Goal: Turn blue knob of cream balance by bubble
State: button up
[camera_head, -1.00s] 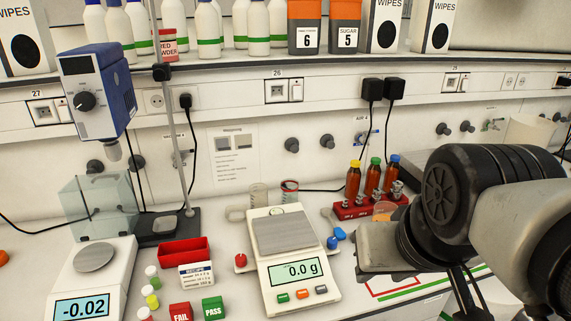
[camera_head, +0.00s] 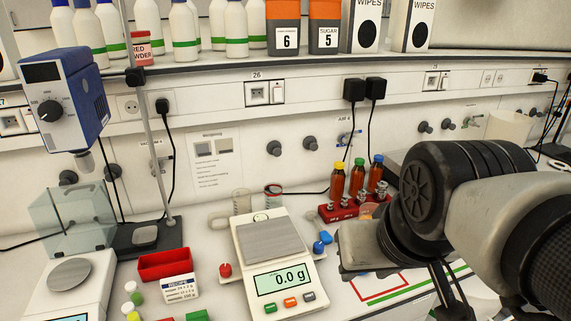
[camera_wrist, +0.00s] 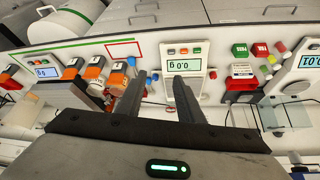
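The cream balance (camera_head: 246,236) stands in the middle of the bench and reads 0.0 g. Its round bubble level (camera_head: 261,217) is at the back edge; the bubble's position is too small to tell. The blue knob (camera_head: 319,248) is on the balance's right side, with another blue item just behind it. A red knob (camera_head: 225,270) is on the left side. My gripper (camera_wrist: 160,80) is open and empty, apart from the knob.
A red rack (camera_head: 327,213) with several amber bottles stands behind the balance's right side. A red tray (camera_head: 165,265) and a recipe card (camera_head: 180,289) are left of the balance. Orange containers (camera_wrist: 95,70) show left of my fingers in the wrist view.

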jog(key=shift+s, duration=0.3)
dwell(0.6)
